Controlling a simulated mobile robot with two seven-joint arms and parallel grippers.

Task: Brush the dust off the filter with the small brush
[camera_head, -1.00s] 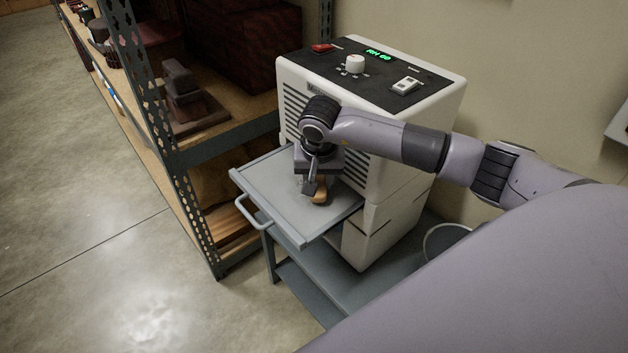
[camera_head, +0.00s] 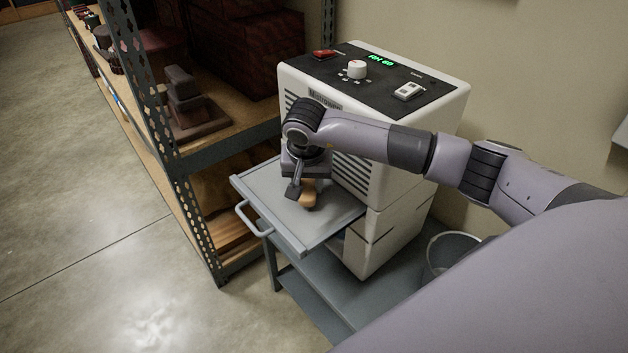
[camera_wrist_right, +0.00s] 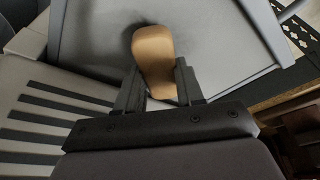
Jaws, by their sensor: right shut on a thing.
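My right gripper (camera_head: 300,192) is shut on a small brush (camera_head: 309,194) with a tan, wood-coloured handle. The brush also shows between the fingers in the right wrist view (camera_wrist_right: 154,62); its bristles are hidden. The filter (camera_head: 262,187) is a flat grey framed panel with a handle, standing out from the front of a white dehumidifier (camera_head: 379,213). The gripper and brush are over the middle of the panel; I cannot tell whether the bristles touch it. My left gripper is not in view.
The dehumidifier stands on a grey cart (camera_head: 322,306). A metal shelf rack (camera_head: 195,215) with boxes and objects is close on the left. A grey bucket (camera_head: 445,250) is at the right of the cart. Floor is clear at front left.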

